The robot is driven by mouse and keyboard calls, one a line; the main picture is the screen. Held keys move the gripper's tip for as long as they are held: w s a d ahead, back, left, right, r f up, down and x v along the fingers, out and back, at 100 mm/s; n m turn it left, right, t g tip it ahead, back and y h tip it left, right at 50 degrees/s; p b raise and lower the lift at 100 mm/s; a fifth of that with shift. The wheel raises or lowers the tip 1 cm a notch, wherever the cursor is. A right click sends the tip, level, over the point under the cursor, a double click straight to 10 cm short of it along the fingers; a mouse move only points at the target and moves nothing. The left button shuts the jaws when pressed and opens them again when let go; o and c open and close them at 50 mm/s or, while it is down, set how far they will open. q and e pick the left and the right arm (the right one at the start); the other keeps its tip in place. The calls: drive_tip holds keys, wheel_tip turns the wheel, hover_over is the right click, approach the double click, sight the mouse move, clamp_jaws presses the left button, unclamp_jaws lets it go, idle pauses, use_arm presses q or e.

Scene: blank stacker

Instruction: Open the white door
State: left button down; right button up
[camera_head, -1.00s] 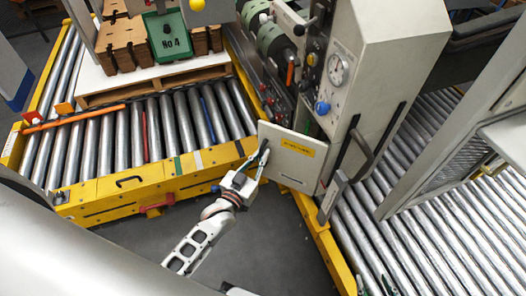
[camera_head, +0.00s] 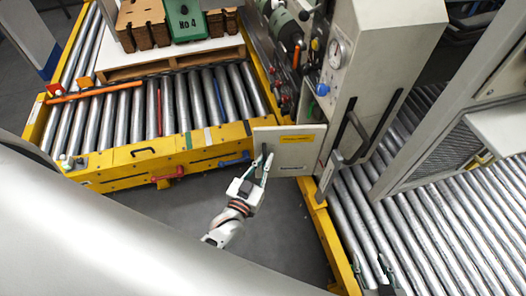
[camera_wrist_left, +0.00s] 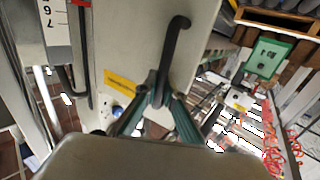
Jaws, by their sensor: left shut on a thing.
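The white door (camera_head: 288,151), a flat panel with a yellow label, stands out from the side of the tall grey-white machine (camera_head: 390,45), swung partly open. Its dark handle (camera_wrist_left: 174,50) is a bent bar, clear in the left wrist view. My left gripper (camera_head: 264,162) is at the door's left part, its fingers closed around the handle's near end; the left wrist view shows the same grip (camera_wrist_left: 158,98). The exact finger contact is partly hidden. My right gripper (camera_head: 371,265) is at the bottom right, over the rollers, its dark fingertips apart and nothing seen between them.
A yellow-edged roller conveyor (camera_head: 150,155) runs along the left, with a pallet (camera_head: 170,65) and green No 4 box (camera_head: 184,18) behind. Another roller conveyor (camera_head: 440,230) lies right. A grey frame (camera_head: 440,130) stands there. Grey floor (camera_head: 275,225) is clear below the door.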

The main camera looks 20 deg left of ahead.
use_arm(q)
drive_tip(key=shift+s+d, duration=0.7)
drive_tip(key=shift+s, duration=0.3)
use_arm(e)
drive_tip(key=shift+w+a+r, duration=0.15)
drive_tip(key=shift+r, duration=0.15)
drive_tip(key=shift+w, duration=0.1)
